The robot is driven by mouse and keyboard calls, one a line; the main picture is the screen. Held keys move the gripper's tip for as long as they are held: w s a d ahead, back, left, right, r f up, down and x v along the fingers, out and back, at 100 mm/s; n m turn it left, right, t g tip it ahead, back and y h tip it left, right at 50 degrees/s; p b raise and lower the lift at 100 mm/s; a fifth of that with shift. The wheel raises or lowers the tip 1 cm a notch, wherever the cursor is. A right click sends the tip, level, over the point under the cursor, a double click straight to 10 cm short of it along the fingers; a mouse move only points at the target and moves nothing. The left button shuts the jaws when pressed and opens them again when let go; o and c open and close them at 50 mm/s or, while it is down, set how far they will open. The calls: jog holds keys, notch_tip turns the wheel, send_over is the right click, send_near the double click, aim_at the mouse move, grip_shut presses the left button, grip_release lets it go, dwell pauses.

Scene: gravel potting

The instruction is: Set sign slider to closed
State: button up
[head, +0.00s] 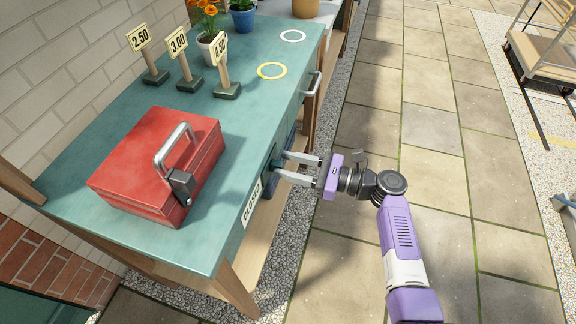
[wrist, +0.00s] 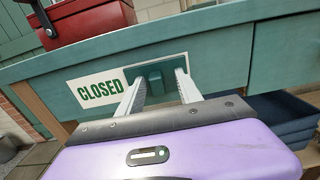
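My gripper (head: 281,163) reaches the table front from the right. In the wrist view its two fingers (wrist: 158,90) stand apart, one on each side of the tab, with gaps visible. Whether either fingertip touches the tab cannot be told.
A red toolbox (head: 150,155) with a grey handle stands on the green tabletop (head: 275,95) near the slider. Price signs (head: 182,62), potted flowers (head: 213,45), and yellow and white rings are farther back.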

jog(key=shift+s, duration=0.1)
jog(key=v, duration=0.7)
jog(key=shift+d, duration=0.35)
dwell(0.4)
